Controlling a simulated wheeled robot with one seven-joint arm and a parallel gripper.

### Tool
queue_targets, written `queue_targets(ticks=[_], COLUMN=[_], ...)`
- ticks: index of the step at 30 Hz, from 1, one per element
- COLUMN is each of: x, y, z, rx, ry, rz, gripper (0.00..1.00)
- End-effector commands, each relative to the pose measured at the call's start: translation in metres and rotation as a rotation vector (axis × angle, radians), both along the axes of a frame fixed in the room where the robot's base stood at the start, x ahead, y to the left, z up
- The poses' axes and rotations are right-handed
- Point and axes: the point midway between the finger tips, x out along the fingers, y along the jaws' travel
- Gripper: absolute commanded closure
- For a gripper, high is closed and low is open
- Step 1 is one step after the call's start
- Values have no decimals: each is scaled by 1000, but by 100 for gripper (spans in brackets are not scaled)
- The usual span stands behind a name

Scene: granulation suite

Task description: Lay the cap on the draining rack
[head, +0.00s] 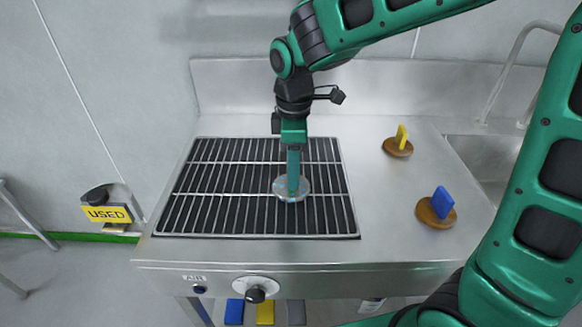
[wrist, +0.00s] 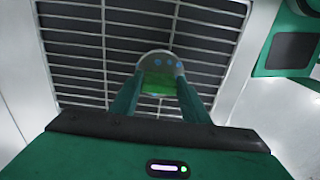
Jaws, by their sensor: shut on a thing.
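The cap (head: 292,190) is a small, round, pale translucent disc with blue marks, seen in the head view over the middle-right of the draining rack. My gripper (head: 293,187) points straight down and is shut on it. In the wrist view the cap (wrist: 160,68) sits between my two fingertips (wrist: 158,88), with a green patch showing at its near side. The draining rack (head: 195,205) is a dark wire grid set in the steel counter; its bars also fill the wrist view (wrist: 70,60). I cannot tell whether the cap touches the bars.
Two round brown pieces stand right of the rack, one with a yellow handle (head: 401,138) and one with a blue handle (head: 442,203). A sink (head: 485,155) lies at the far right. A yellow USED sign (head: 107,214) is at left. The rack around the cap is bare.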

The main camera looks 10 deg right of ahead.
Motion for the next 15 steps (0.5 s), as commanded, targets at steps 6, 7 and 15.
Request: queue_targets(ticks=[6,7,15], x=[0,0,0], y=[0,0,0], z=[-1,-1,0], rx=[0,0,0], ry=[0,0,0], rz=[0,0,0], gripper=[39,39,39])
